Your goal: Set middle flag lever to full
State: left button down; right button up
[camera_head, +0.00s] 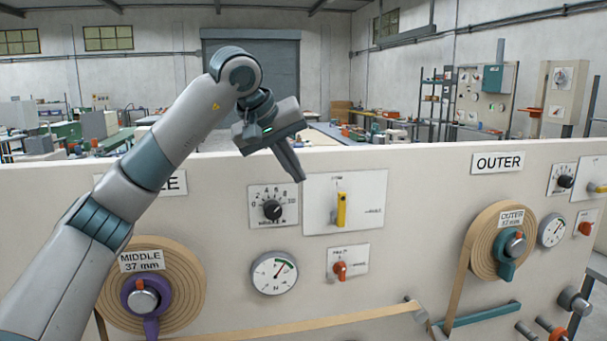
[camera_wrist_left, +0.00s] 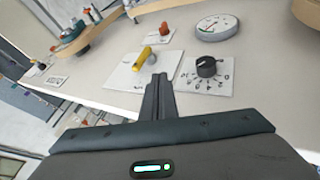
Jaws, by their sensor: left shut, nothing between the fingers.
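A yellow lever (camera_head: 341,210) stands upright on a white plate (camera_head: 372,187) in the middle section of the panel. The small print on the plate is too small to read. My left gripper (camera_head: 299,177) is shut and empty, its fingers pointing down to the left of the plate and above the black knob. In the left wrist view, the shut fingertips (camera_wrist_left: 158,80) appear between the yellow lever (camera_wrist_left: 143,58) and the black knob (camera_wrist_left: 206,67), close to the plate's edge. I cannot tell whether they touch the panel. My right gripper is not in view.
The black knob (camera_head: 272,210) has a numbered dial. A gauge (camera_head: 274,272) and a red switch (camera_head: 340,269) sit below. The MIDDLE tape roll (camera_head: 185,285) is partly behind my arm; the OUTER roll (camera_head: 480,250) is at right.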

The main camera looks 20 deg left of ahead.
aim_at(341, 210)
pick_arm(q)
jog(key=p+x, duration=0.1)
jog(key=x, duration=0.2)
jog(key=d+p+x, duration=0.1)
jog(key=p+x, duration=0.1)
jog(key=x, duration=0.1)
jog(key=w+d+r+p+x, duration=0.1)
jog(key=p+x, duration=0.1)
jog(key=x, duration=0.2)
jog(key=shift+w+d+f+p, duration=0.1)
jog(key=shift+w+d+p, duration=0.25)
jog(key=shift+d, duration=0.25)
